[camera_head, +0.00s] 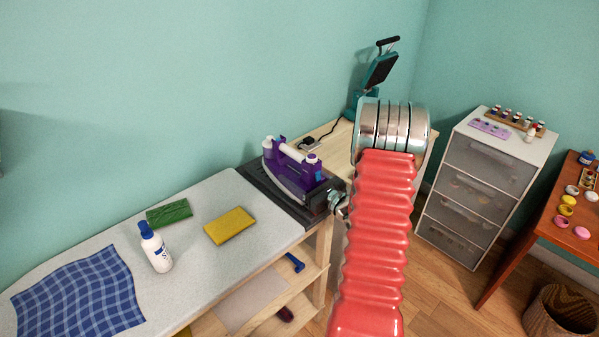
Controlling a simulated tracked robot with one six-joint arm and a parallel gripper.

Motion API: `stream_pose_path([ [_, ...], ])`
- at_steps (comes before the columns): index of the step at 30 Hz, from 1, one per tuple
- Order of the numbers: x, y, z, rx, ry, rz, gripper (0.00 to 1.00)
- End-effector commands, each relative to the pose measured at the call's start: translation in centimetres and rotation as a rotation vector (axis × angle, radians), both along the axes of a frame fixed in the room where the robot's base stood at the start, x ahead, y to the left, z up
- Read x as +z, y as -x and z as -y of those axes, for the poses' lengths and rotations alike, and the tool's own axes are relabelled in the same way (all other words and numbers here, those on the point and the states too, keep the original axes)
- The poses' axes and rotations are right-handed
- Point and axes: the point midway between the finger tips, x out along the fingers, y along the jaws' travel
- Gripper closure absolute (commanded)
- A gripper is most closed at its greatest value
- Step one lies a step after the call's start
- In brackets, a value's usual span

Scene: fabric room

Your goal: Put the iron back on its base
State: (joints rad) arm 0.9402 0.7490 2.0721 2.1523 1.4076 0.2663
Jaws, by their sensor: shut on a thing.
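The purple iron (290,172) with a white handle top is over the dark base (258,183) at the right end of the ironing surface. It looks level; I cannot tell whether its sole touches the base or is slightly above it. My gripper (335,200) is at the right end of the iron, close to the base's front right edge. It is shut on the iron, but its fingertips are small and mostly hidden, so the exact grip point is unclear.
A teal heat press (377,75) stands behind my red arm. A drawer unit (484,185) is to the right.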

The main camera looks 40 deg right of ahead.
Motion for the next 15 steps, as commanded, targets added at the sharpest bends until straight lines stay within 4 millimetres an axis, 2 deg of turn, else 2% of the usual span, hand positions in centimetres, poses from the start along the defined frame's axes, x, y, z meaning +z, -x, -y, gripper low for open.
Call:
stream_pose_path([
  [7,0.24,-0.07,0.07,0.001,0.003,0.007,0.94],
  [8,-0.10,-0.01,-0.02,0.001,0.000,0.000,0.31],
  [15,-0.07,-0.01,-0.02,0.001,0.000,0.000,0.14],
])
